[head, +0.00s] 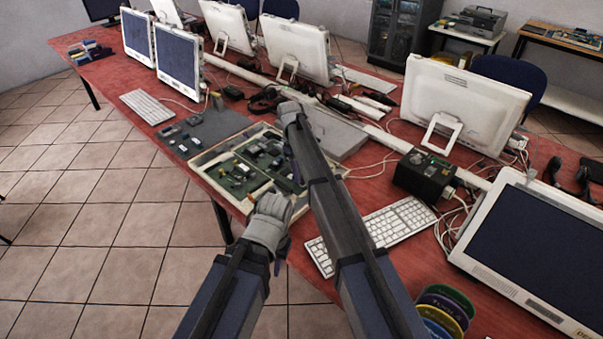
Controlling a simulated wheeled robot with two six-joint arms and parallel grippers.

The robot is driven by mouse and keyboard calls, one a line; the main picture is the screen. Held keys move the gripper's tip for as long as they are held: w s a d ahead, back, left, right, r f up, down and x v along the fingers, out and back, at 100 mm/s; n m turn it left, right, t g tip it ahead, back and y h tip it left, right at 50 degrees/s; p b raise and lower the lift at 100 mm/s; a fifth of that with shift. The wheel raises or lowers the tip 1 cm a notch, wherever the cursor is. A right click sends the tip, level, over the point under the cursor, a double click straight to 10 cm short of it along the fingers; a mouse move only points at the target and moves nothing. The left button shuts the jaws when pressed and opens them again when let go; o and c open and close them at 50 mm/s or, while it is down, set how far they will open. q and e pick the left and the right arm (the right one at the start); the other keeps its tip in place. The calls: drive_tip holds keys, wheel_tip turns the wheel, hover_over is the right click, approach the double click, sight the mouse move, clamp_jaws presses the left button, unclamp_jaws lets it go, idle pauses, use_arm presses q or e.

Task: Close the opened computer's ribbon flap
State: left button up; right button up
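The opened computer (207,160) is a shallow pale case with green circuit boards (238,177) and dark parts inside, lying at the table's near left edge. I cannot make out its ribbon flap; it is too small or hidden behind my arm. My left gripper (268,222) is at the case's near edge, and its fingers are too small and overlapped to read. My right gripper (289,108) is beyond the case, near its far right corner, by the flat grey box. My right forearm crosses in front of the case's right side and hides part of it.
A flat grey box (340,138), white keyboard (400,222) and black box (423,175) lie to the right. A dark mat (215,127) with small parts is behind the case. Loose cables and several monitors crowd the red table (365,185). Tiled floor at left is clear.

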drive_tip(key=shift+o, duration=0.9)
drive_tip(key=p+v, duration=0.7)
drive_tip(key=shift+r+p, duration=0.35)
drive_tip(key=shift+r, duration=0.05)
drive_tip(key=shift+w+a, duration=0.1)
